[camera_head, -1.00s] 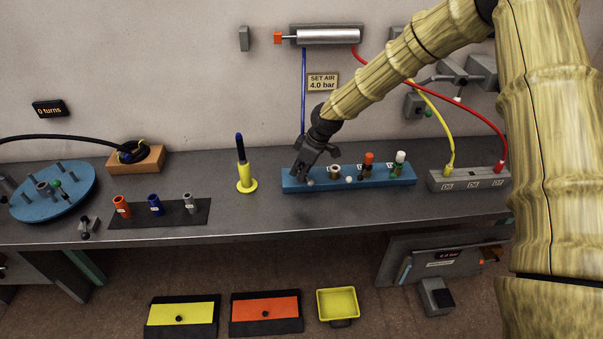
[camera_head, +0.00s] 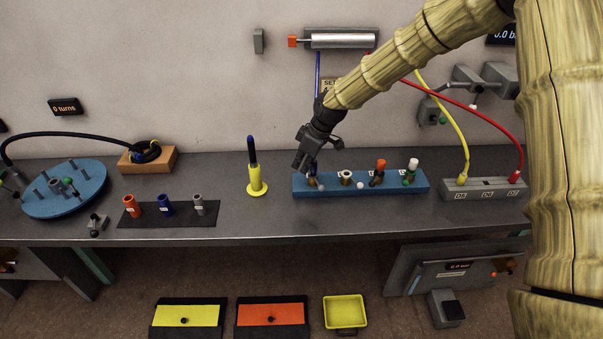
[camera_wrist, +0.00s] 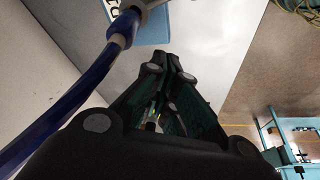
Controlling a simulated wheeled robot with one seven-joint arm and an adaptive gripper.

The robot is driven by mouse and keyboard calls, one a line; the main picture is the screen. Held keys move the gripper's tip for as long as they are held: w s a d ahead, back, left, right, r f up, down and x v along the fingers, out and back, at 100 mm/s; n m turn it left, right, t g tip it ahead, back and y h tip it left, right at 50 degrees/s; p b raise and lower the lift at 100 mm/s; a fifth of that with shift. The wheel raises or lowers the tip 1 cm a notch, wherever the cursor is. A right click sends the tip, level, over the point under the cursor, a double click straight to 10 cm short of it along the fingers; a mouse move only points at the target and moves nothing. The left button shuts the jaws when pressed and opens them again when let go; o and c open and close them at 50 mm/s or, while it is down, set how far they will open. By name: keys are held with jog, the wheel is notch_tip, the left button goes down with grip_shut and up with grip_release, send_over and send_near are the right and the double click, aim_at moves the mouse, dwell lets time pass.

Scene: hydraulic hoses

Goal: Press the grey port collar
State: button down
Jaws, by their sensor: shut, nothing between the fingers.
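A blue port block (camera_head: 335,190) lies on the bench with a row of ports along its top. The leftmost port (camera_head: 313,183) is partly hidden beneath my gripper (camera_head: 301,167), and a blue hose (camera_head: 318,75) comes down behind the gripper toward it. My gripper's fingers (camera_wrist: 168,66) are together and empty, just above the block's left end. Contact with the collar cannot be made out.
Right of that port stand a pale open port (camera_head: 346,176), an orange-topped plug (camera_head: 380,168) and a white-topped one (camera_head: 411,168). A grey outlet block (camera_head: 485,189) with yellow and red hoses stands farther right.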

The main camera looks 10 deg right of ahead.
jog(key=b+v, duration=0.2)
jog(key=v, duration=0.4)
jog(key=shift+r, duration=0.35)
jog(key=shift+d, duration=0.15)
